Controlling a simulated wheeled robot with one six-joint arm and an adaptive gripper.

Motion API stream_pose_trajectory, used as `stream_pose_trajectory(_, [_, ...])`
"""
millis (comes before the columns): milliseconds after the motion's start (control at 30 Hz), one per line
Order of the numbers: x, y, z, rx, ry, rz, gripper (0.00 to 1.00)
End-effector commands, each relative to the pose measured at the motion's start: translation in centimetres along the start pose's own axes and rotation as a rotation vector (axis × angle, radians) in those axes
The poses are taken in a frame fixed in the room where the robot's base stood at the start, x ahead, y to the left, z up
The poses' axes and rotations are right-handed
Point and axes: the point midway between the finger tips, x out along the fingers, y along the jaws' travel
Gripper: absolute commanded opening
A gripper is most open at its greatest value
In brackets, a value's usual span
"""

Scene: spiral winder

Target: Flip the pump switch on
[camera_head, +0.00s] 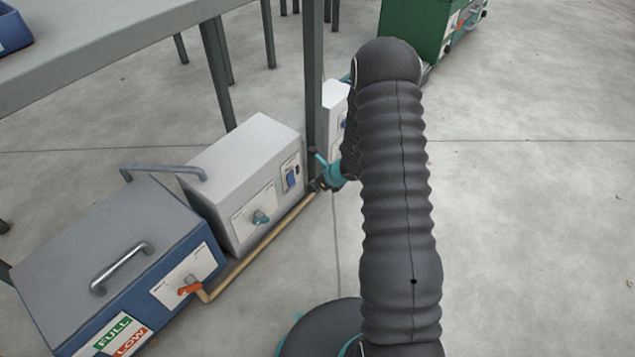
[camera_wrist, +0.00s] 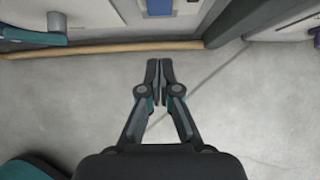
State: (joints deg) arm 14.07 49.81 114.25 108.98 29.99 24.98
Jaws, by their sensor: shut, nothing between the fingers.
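A white box (camera_head: 245,165) carries a blue rocker switch (camera_head: 291,180) in a dark frame on its front face, near the right end. I take this for the pump switch, and I cannot tell which way it is set. The blue switch also shows at the top edge of the wrist view (camera_wrist: 159,7), partly cut off. My gripper (camera_head: 317,186) is beside the box's right end, close to the switch. In the wrist view, my gripper (camera_wrist: 160,66) has its fingers together and empty, pointing at the box, apart from the switch.
A teal-handled valve (camera_head: 260,217) sits left of the switch. A blue tank (camera_head: 120,265) with an orange lever (camera_head: 190,288) stands nearer. A tan pipe (camera_head: 262,243) runs low along the fronts. A table leg (camera_head: 314,70) rises behind my gripper. Open floor (camera_head: 530,220) lies right.

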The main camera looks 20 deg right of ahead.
Motion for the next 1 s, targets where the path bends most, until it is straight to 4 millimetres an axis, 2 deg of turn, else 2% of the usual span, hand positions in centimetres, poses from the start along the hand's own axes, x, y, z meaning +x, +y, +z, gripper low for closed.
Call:
stream_pose_trajectory(33, [1.2, 0.1, -0.1, -0.002, 0.001, 0.002, 0.00])
stream_pose_trajectory(267, [5.3, 0.0, -0.1, 0.001, 0.001, 0.001, 0.00])
stream_pose_trajectory(400, [6.5, -0.1, 1.6, -0.003, -0.001, -0.001, 0.00])
stream_pose_trajectory(600, [7.5, -0.1, 2.6, 0.000, 0.000, -0.001, 0.00])
stream_pose_trajectory(1000, [7.8, -0.2, 2.8, 0.002, -0.001, -0.002, 0.00])
